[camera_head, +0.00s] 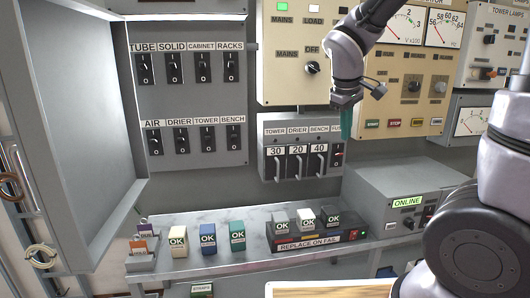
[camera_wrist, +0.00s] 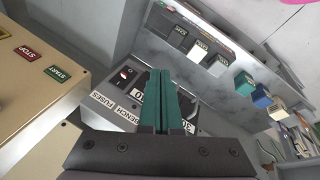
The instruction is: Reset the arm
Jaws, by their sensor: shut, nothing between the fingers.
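My gripper (camera_head: 346,122) hangs from my arm at the upper middle right in the head view, fingers pointing down. It is in front of the right end of the grey fuse switch box (camera_head: 283,128). In the wrist view its green fingers (camera_wrist: 164,105) are together with nothing between them. They cover part of the fuse box face, where the labels BENCH and FUSES (camera_wrist: 115,108) show. I cannot tell whether the fingertips touch the box.
A grey shelf (camera_head: 240,254) below carries several OK-labelled blocks (camera_head: 208,238) and a REPLACE ON FAIL tray (camera_head: 316,243). A grey ONLINE unit (camera_head: 380,184) stands at right. An open cabinet door (camera_head: 85,130) is at left. A switch panel (camera_head: 190,90) is on the wall.

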